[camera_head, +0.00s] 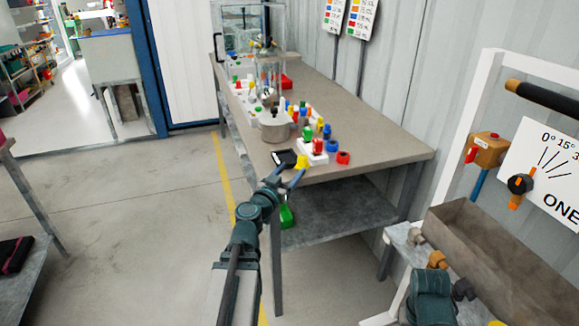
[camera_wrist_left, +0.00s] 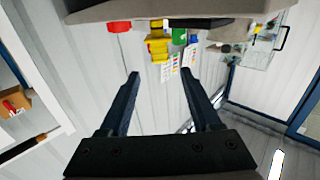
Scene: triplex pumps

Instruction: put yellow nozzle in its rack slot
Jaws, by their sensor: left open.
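A small yellow piece (camera_head: 301,162), which looks like the yellow nozzle, is at the near end of the workbench, beside a white block (camera_head: 313,157) that may be the rack. My left gripper (camera_head: 288,178) is open and empty at the bench's near edge, just short of the yellow piece. In the left wrist view, the picture is upside down; a yellow piece (camera_wrist_left: 157,46) shows beyond the gap between the open fingers (camera_wrist_left: 174,80), apart from them. The slots are too small to make out.
The workbench (camera_head: 385,135) carries several red, blue, green and yellow pieces, a black tray (camera_head: 284,159), a round metal pot (camera_head: 274,127) and a clear enclosure (camera_head: 268,75). A green object (camera_head: 286,216) is below. Bare bench top lies to the right.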

